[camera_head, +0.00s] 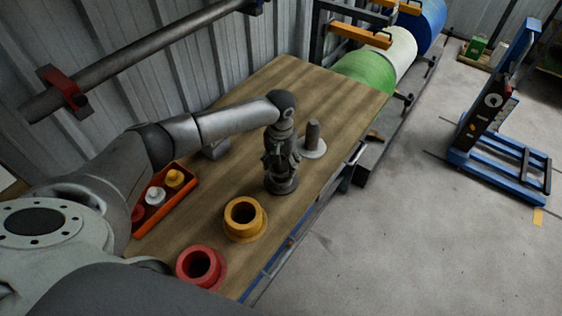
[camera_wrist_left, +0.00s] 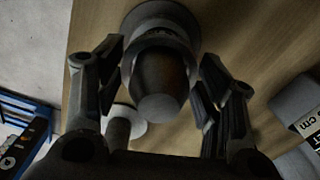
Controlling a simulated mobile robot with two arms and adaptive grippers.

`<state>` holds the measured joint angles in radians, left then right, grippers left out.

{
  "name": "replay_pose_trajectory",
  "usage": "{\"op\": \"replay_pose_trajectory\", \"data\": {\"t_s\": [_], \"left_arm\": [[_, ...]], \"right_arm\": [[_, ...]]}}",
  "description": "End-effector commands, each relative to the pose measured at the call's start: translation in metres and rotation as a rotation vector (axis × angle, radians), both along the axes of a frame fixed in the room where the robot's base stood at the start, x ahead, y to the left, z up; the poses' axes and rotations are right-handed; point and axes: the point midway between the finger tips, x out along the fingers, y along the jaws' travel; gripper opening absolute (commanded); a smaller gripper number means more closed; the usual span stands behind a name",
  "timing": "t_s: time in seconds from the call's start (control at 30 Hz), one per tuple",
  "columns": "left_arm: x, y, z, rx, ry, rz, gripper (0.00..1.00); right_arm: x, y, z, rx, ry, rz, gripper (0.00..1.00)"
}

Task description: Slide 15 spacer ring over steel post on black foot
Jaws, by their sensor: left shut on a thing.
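My left gripper (camera_head: 280,158) points down over the table and is shut on a dark grey flanged ring (camera_head: 281,186). In the left wrist view its fingers (camera_wrist_left: 160,85) stand on both sides of that ring (camera_wrist_left: 163,38). A dark steel post (camera_wrist_left: 162,82) with a rounded tip shows up through the ring, between the fingers. The ring appears to be around the post; how far down it sits is unclear. The black foot is hidden or cannot be told from the ring. My right gripper is not in view.
Another post (camera_head: 313,134) on a pale foot stands close behind; it also shows in the wrist view (camera_wrist_left: 119,127). A yellow flanged ring (camera_head: 244,219), a red one (camera_head: 200,267) and an orange tray (camera_head: 183,208) with small coloured pieces are nearer. The far tabletop (camera_head: 300,85) is clear.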

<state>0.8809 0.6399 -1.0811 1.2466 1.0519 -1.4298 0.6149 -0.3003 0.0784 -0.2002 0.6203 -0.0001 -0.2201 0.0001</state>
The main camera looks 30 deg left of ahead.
Motion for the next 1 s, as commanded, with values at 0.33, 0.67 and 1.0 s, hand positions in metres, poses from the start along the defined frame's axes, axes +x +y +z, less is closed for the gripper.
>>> {"op": "replay_pose_trajectory", "data": {"t_s": [0.33, 0.67, 1.0], "left_arm": [[0.0, 0.0, 0.0, 0.0, -0.001, 0.0, 0.74], [0.0, 0.0, 0.0, 0.0, 0.0, 0.0, 0.87], [0.001, 0.0, 0.025, -0.001, -0.002, 0.0, 0.87]], "right_arm": [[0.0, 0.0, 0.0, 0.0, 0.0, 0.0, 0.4], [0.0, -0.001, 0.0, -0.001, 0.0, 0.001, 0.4], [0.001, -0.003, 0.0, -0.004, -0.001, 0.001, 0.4]]}}
